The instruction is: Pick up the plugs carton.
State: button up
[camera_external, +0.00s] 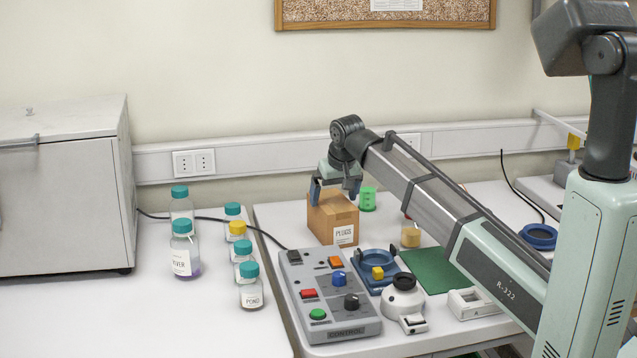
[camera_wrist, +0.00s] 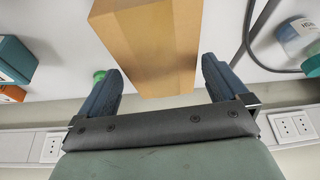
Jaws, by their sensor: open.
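The plugs carton (camera_external: 332,217) is a brown cardboard box with a white label reading PLUGS. It stands upright near the back left of the right-hand table in the external view. My gripper (camera_external: 336,188) is at the top of the carton, its fingers pointing down. In the wrist view, the carton (camera_wrist: 150,45) extends between and beyond the two spread fingers of my gripper (camera_wrist: 160,80). Gaps show between the fingers and the carton's sides there. I cannot tell from these views how far down the fingers reach.
A green cup (camera_external: 367,199) stands close to the carton's right. A grey control box (camera_external: 328,300) lies in front, with a blue holder (camera_external: 372,280) to its right. Bottles with teal or yellow caps, such as the RIVER bottle (camera_external: 185,262), stand on the left table.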

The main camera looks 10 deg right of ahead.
aim_at(332, 200)
jog(key=shift+x, duration=2.5)
jog(key=shift+s+f, duration=0.1)
jog(key=shift+f, duration=0.2)
jog(key=c, duration=0.8)
